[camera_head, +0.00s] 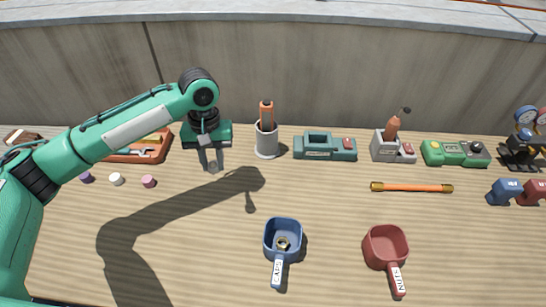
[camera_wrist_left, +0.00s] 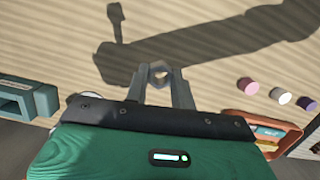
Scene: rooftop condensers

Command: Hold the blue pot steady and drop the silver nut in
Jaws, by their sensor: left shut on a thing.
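My left gripper (camera_head: 211,167) is raised over the back left of the table. In the wrist view its fingers (camera_wrist_left: 159,78) are shut on a silver nut (camera_wrist_left: 159,69), held at the fingertips. The blue pot (camera_head: 284,226) stands on the table at front centre, to the right of and nearer than the gripper. Its handle points to the front and its label reads CAPS. A brass-coloured nut-like piece (camera_head: 282,243) lies inside it. No gripper touches the pot. My right gripper is not in view.
A red pot (camera_head: 385,246) labelled NUTS stands to the right. An orange rod (camera_head: 411,187) lies behind it. Small caps (camera_head: 148,181) lie at left. A grey cup (camera_head: 266,145) and several devices line the back. The table between gripper and blue pot is clear.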

